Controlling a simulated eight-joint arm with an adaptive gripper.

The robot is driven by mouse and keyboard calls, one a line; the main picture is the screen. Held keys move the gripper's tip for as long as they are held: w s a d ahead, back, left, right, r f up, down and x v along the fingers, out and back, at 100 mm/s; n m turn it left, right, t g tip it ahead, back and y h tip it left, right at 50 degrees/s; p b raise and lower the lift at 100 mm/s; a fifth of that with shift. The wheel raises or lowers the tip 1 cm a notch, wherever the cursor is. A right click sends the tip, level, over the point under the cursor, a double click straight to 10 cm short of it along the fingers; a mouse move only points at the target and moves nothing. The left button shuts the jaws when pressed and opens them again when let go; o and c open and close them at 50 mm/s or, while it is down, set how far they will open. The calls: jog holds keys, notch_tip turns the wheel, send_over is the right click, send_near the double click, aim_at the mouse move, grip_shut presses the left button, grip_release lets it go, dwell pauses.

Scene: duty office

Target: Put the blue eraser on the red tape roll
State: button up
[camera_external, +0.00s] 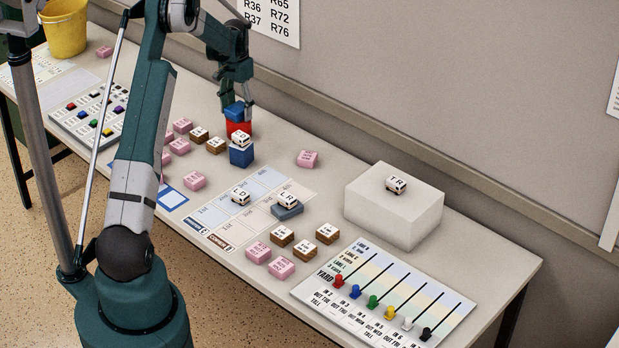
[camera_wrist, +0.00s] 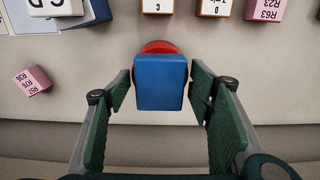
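The blue eraser (camera_wrist: 160,82) is a block between my fingers in the wrist view. In the external view the blue eraser (camera_external: 234,112) sits directly above the red tape roll (camera_external: 239,128) and appears to rest on it. In the wrist view the eraser hides most of the red tape roll (camera_wrist: 159,46), leaving a curved edge showing. My gripper (camera_external: 239,103) is at the eraser from above. In the wrist view my gripper (camera_wrist: 161,92) has a finger on each side of the eraser, with narrow gaps visible, so it looks open.
A blue block (camera_external: 241,156) with a white lettered cube on it stands close in front of the roll. Pink and brown lettered blocks lie around. A white box (camera_external: 393,215) stands to the right; the wall is behind. A yellow bucket (camera_external: 64,28) is at far left.

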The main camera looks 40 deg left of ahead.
aim_at(239, 108)
jog(key=shift+r, duration=0.1)
dwell(0.3)
notch_tip(239, 108, up, 12)
dwell(0.7)
dwell(0.5)
jog(key=shift+r, duration=0.1)
jog(key=s+d+r+t, duration=0.1)
jog(key=s+d+r, duration=0.3)
jog(key=d+r, duration=0.45)
jog(key=s+d+r+t+y, duration=0.1)
jog(key=s+d+r, duration=0.45)
jog(key=d, duration=0.65)
jog(key=s+d+r+t, duration=0.1)
jog(key=s+d+r, duration=0.3)
jog(key=d+r, duration=0.5)
jog(key=s+d+r+t, duration=0.1)
jog(key=s+d+t, duration=0.1)
jog(key=s+d, duration=1.2)
jog(key=s+d+f+t, duration=0.1)
jog(key=s+d+f, duration=0.1)
jog(key=s+d, duration=0.2)
jog(key=s+d+f+t+h, duration=0.1)
jog(key=s+d+f, duration=0.2)
jog(key=s, duration=0.7)
jog(key=shift+s+d+f, duration=0.3)
jog(key=shift+s+d, duration=0.05)
jog(key=shift+d, duration=0.4)
